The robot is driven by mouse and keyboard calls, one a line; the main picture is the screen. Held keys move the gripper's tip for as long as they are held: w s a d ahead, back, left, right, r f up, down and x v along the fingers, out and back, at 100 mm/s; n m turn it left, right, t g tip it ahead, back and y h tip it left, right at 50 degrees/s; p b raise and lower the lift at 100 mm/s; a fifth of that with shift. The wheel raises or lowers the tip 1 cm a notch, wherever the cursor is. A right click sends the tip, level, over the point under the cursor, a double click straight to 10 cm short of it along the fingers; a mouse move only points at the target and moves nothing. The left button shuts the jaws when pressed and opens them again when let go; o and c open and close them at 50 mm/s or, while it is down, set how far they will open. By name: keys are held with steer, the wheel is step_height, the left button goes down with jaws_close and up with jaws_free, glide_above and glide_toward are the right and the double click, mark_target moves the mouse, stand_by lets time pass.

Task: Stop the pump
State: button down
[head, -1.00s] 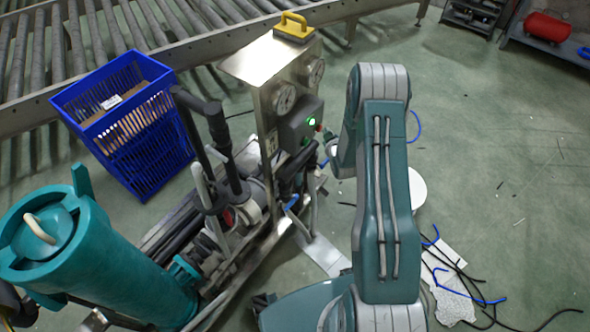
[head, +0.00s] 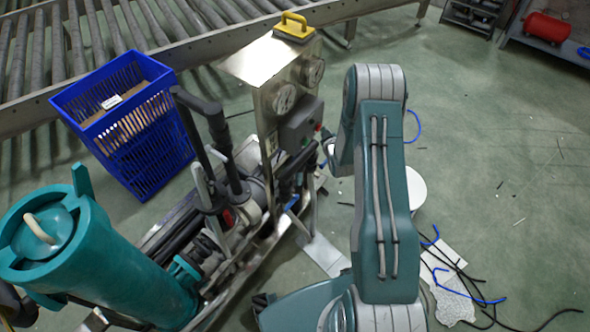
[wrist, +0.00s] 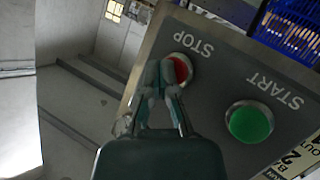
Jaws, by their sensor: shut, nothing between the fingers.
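The grey control box (head: 300,127) is on the steel panel of the pump skid (head: 262,85). In the wrist view the box carries a red STOP button (wrist: 182,69) and a green START button (wrist: 249,123), with labels upside down. My gripper (wrist: 160,75) is shut and empty. Its fingertips are at the red button and cover its left part; I cannot tell whether they touch it. The green START button looks unlit in the head view. There my arm hides most of my gripper.
A teal cylinder (head: 90,260) stands at the front left. A blue crate (head: 135,130) is behind the skid, by a roller conveyor (head: 130,30). A yellow-handled item (head: 294,27) sits on the panel top. Cables (head: 470,290) lie on the floor at right. Open floor is further right.

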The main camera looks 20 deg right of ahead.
steer(key=shift+s+d, duration=0.25)
steer(key=shift+s, duration=0.1)
steer(key=s+d, duration=0.3)
steer(key=s, duration=0.1)
steer(key=shift+s+d, duration=0.35)
steer(key=shift+d, duration=0.05)
stand_by(0.6)
